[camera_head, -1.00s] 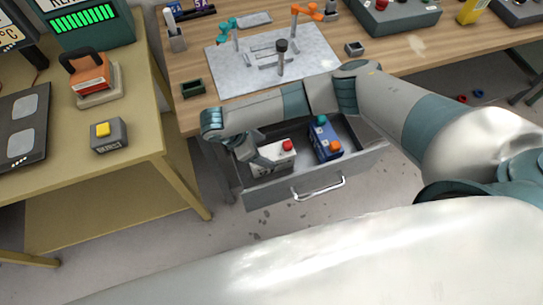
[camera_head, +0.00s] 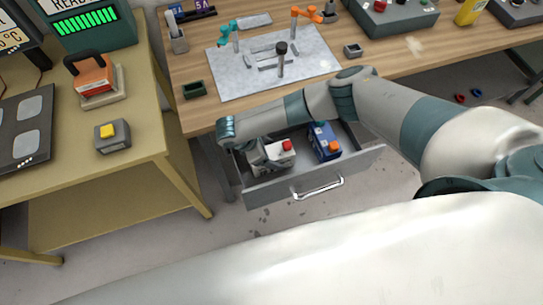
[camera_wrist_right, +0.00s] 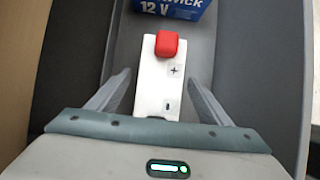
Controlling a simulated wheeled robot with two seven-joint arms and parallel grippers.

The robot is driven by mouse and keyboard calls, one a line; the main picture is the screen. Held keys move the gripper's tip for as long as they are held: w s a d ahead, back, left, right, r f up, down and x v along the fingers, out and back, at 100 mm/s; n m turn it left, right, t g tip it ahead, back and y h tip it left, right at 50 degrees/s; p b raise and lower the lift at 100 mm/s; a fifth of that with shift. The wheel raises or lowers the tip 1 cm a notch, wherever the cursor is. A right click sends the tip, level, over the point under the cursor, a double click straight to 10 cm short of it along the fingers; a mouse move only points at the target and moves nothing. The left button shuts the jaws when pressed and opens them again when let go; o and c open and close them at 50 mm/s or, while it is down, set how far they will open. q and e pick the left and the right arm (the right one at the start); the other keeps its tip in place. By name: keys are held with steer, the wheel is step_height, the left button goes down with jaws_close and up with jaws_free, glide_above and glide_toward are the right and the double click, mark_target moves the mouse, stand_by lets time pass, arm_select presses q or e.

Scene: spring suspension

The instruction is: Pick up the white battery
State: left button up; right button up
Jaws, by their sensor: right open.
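The white battery (camera_head: 279,158), with a red terminal on top, sits in the open drawer. In the right wrist view the white battery (camera_wrist_right: 158,90) has its red cap at the far end and plus and minus marks. My right gripper (camera_head: 266,163) reaches down into the drawer at its left end. In the right wrist view my right gripper (camera_wrist_right: 160,92) is open, with one finger on each side of the battery and small gaps visible. The battery's near end is hidden by the gripper body. My left gripper is not in view.
The wooden bench (camera_head: 420,52) overhangs behind. A yellow-green table (camera_head: 60,185) stands at left. The drawer walls are close around the gripper.

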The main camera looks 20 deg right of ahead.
mark_target(271, 152)
stand_by(0.4)
jaws_close()
steer(key=shift+w+r, duration=0.1)
steer(key=shift+w, duration=0.05)
steer(key=shift+r, duration=0.4)
step_height(271, 152, up, 9)
steer(key=b, duration=0.2)
stand_by(0.5)
steer(key=shift+r, duration=0.1)
